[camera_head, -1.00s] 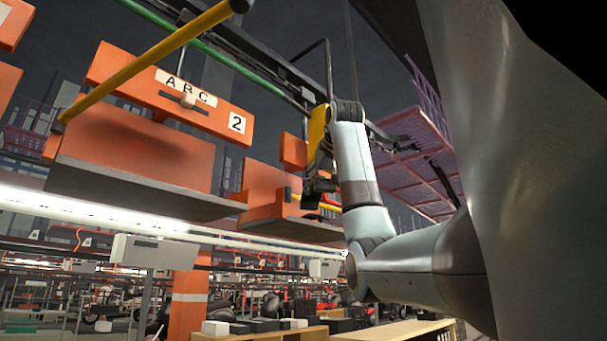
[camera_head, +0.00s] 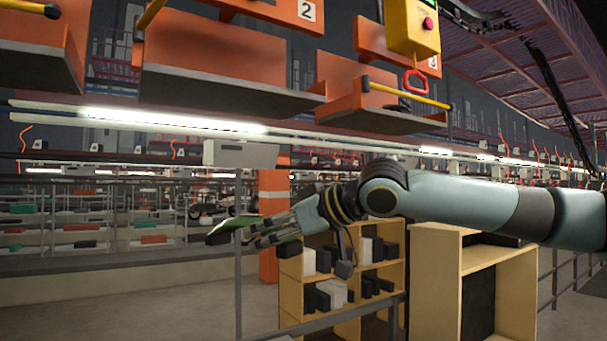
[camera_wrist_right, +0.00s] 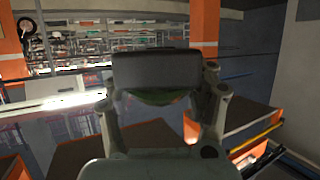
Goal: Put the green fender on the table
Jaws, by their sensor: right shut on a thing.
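The green fender (camera_head: 231,228) shows in the head view as a thin, slightly curved green piece with a dark lower edge, at the tips of my right gripper (camera_head: 262,233). That gripper is shut on it and holds it in the air, pointing left. In the right wrist view a dark block-like part sits between the fingers, with a curved green strip of the fender (camera_wrist_right: 162,98) below it. The fingers hide part of the fender. I cannot make out a table surface for certain. My left gripper is not in view.
A wooden shelf (camera_head: 290,268) with black and white boxes stands behind and below the right gripper, with another wooden cabinet (camera_head: 437,290) to its right. Orange carriers (camera_head: 225,70) and a yellow control box (camera_head: 413,28) hang above. Metal rails cross below.

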